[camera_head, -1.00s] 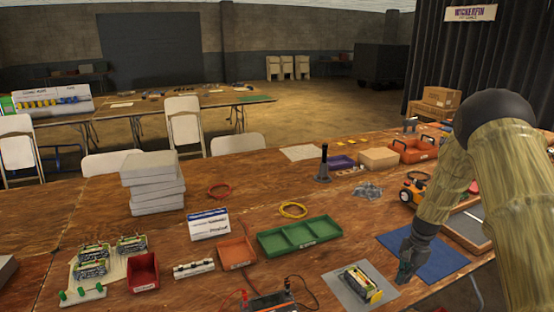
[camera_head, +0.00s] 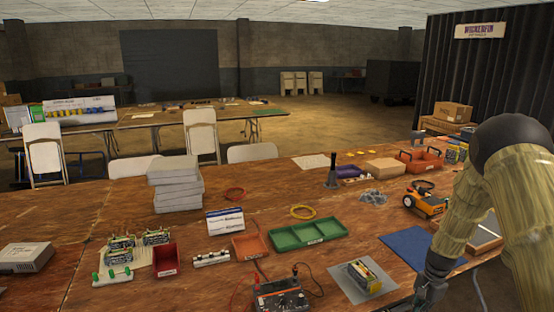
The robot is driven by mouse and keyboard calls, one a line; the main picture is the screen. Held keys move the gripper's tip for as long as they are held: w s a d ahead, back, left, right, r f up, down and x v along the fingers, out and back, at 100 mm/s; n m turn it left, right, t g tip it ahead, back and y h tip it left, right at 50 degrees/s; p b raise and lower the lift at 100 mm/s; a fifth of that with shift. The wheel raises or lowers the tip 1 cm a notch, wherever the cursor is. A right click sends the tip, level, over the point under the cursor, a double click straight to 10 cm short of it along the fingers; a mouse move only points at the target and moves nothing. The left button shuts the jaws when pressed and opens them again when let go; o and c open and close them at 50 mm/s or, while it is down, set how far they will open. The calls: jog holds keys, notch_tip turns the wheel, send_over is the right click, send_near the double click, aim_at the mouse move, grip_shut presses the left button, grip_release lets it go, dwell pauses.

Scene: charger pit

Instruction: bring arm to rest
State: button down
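My arm comes in at the right of the head view, wrapped in a tan, wood-patterned cover with a dark joint on top. My gripper (camera_head: 428,293) points down at the table's front right edge, at the bottom of the picture. Its fingertips are too small and dark to tell open from shut, and I cannot make out anything in it. A battery pack with a yellow end (camera_head: 364,276) sits on a grey mat (camera_head: 340,284) to the left of my gripper, apart from it. A blue mat (camera_head: 408,243) lies behind the gripper, partly hidden by my arm.
The wooden table (camera_head: 330,258) holds a green divided tray (camera_head: 308,233), a red bin (camera_head: 166,260), an orange tray (camera_head: 248,246), a meter with leads (camera_head: 281,298) and stacked grey boxes (camera_head: 177,190). An orange wheeled device (camera_head: 425,203) stands near my arm.

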jog(key=s+a+f+n+h, duration=0.1)
jog(key=s+a+f+n, duration=0.1)
jog(key=s+a+f, duration=0.3)
jog(key=s+a+f+n, duration=0.2)
jog(key=s+f, duration=0.4)
jog(key=s, duration=0.1)
jog(key=s+a+f+n, duration=0.1)
jog(key=s+a+n, duration=0.3)
jog(key=s+a, duration=0.4)
jog(key=s+a+f+n, duration=0.2)
jog(key=s+a+n, duration=0.3)
jog(key=s, duration=1.8)
jog(key=a, duration=0.3)
jog(key=shift+s+a+f+t, duration=0.15)
jog(key=shift+f+t, duration=0.05)
jog(key=shift+t, duration=0.2)
